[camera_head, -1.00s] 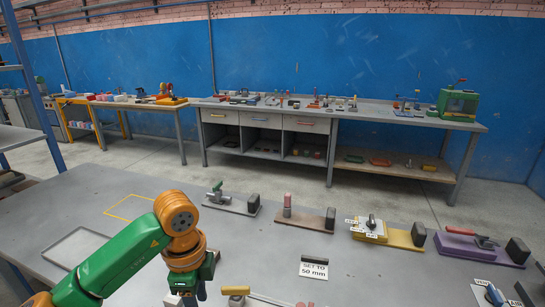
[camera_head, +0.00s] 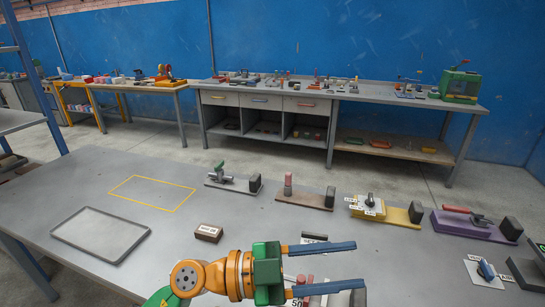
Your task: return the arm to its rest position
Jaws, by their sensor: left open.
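My left arm, green and orange, comes in at the bottom of the head view. Its gripper (camera_head: 358,266) is open and points to the right above the grey table (camera_head: 180,260). The two long dark-blue fingers are parallel and well apart, and I see nothing held between them. The gripper partly covers the small sign and things lying behind it. My right gripper is not in view.
A small brown block (camera_head: 208,233) lies left of the gripper. A grey tray (camera_head: 101,234) and a yellow outline (camera_head: 152,193) are farther left. Fixtures on a grey base (camera_head: 232,184), brown base (camera_head: 305,198), yellow base (camera_head: 398,215) and purple base (camera_head: 470,228) line the far edge.

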